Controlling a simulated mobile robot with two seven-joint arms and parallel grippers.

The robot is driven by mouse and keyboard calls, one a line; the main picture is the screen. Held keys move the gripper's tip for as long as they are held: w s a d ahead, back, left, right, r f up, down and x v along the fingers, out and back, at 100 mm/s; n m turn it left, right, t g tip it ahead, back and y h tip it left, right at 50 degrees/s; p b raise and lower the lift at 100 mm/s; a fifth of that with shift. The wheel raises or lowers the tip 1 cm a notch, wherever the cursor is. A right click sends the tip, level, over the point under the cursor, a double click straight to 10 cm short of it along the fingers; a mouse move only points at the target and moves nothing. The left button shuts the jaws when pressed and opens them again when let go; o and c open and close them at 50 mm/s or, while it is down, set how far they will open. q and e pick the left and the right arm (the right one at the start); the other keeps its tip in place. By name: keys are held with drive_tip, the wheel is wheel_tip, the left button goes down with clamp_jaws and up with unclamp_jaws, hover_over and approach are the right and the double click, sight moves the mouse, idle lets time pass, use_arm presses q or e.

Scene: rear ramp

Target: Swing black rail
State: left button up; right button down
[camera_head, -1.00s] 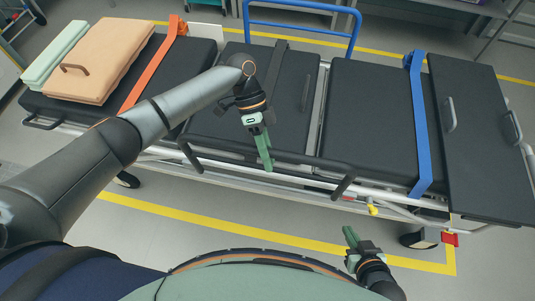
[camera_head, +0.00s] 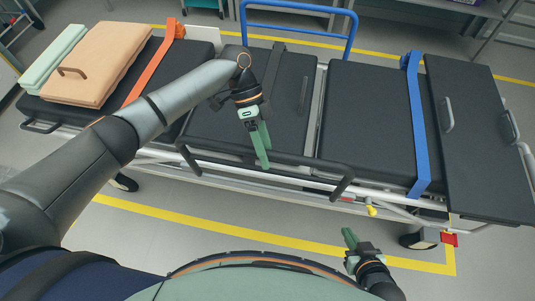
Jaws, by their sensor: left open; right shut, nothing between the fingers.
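The black rail (camera_head: 300,160) runs along the near side of the stretcher, with a bent leg at each end (camera_head: 190,160). My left gripper (camera_head: 264,157) reaches over the stretcher from the left and points down, its green fingers open. Its fingertips overlap the middle of the rail in the picture. I cannot tell whether they touch the rail or lie around it. My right gripper (camera_head: 350,238) is shut and empty, low in front of the stretcher and apart from it.
The stretcher carries black pads (camera_head: 370,125), an orange strap (camera_head: 150,70) and a blue strap (camera_head: 416,130). A tan case (camera_head: 105,60) lies at its left end. A blue rail (camera_head: 300,8) stands on the far side. Yellow lines mark the free floor (camera_head: 220,240) in front.

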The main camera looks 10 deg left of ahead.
use_arm(q)
drive_tip(key=b+v, duration=0.1)
drive_tip(key=v, duration=1)
